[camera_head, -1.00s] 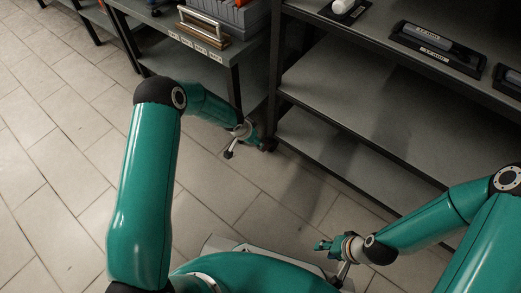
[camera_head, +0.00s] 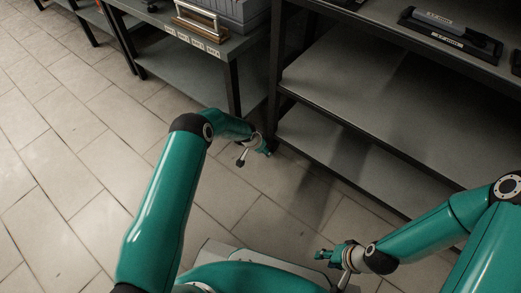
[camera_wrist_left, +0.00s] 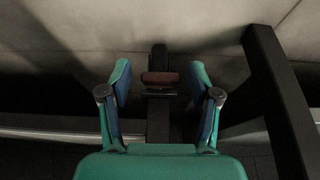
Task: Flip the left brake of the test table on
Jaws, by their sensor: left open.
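A small reddish-brown pedal-like piece (camera_wrist_left: 160,78) on a dark mount shows in the left wrist view, low near the floor; it looks like the brake. My left gripper (camera_wrist_left: 160,70) is open, with one finger on each side of it in the picture and gaps between. I cannot tell how far ahead it is. In the head view my left gripper (camera_head: 266,151) is small, near the foot of the shelved table (camera_head: 340,85); the brake is not distinguishable there. My right gripper (camera_head: 322,255) is low on the right, away from the table; its finger opening is unclear.
A dark post (camera_wrist_left: 280,100) stands on the right of the left wrist view. Another table (camera_head: 235,45) with a handled case (camera_head: 205,20) stands upper left. Black holders (camera_head: 450,35) sit on the shelved table's top. The tiled floor (camera_head: 70,190) at left is clear.

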